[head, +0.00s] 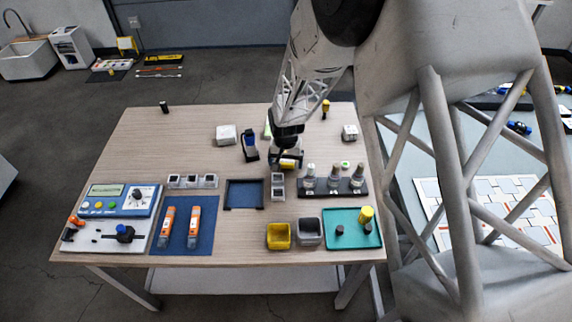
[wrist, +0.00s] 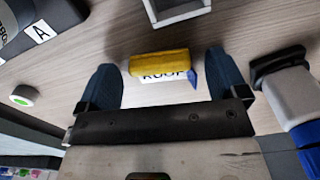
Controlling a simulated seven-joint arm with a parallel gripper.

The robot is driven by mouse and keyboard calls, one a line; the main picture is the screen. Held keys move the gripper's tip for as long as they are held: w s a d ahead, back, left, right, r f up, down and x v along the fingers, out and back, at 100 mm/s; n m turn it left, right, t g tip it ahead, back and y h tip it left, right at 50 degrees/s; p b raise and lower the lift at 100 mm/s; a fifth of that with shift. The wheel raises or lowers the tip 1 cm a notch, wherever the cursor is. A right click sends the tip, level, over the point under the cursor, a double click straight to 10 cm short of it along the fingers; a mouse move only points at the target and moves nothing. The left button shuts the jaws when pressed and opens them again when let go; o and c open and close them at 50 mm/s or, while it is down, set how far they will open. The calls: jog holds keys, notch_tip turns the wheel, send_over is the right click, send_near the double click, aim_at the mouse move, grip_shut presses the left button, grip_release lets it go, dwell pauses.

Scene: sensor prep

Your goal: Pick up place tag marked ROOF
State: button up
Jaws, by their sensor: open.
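The place tag (wrist: 158,63) is a small yellow block with a white face lettered ROOF; the lower part of the lettering is cut off from view. It lies on the wooden table, and a small blue piece shows at its right end. My gripper (wrist: 161,75) is open, with one dark blue finger left of the tag and the other right of it. A gap shows on the left; contact on the right cannot be told. In the head view the tag (head: 288,163) shows as a yellow spot under my gripper (head: 286,154).
A black rack (head: 340,193) with several bottles stands right of the gripper. A white open box (head: 278,186) is just in front. A blue-and-white device (head: 250,146) stands close on the left in the head view. The table's back left is mostly clear.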

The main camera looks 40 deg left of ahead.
aim_at(286, 162)
jog(key=shift+f, duration=0.1)
dwell(0.5)
jog(key=c, duration=1)
jog(key=shift+r, duration=5)
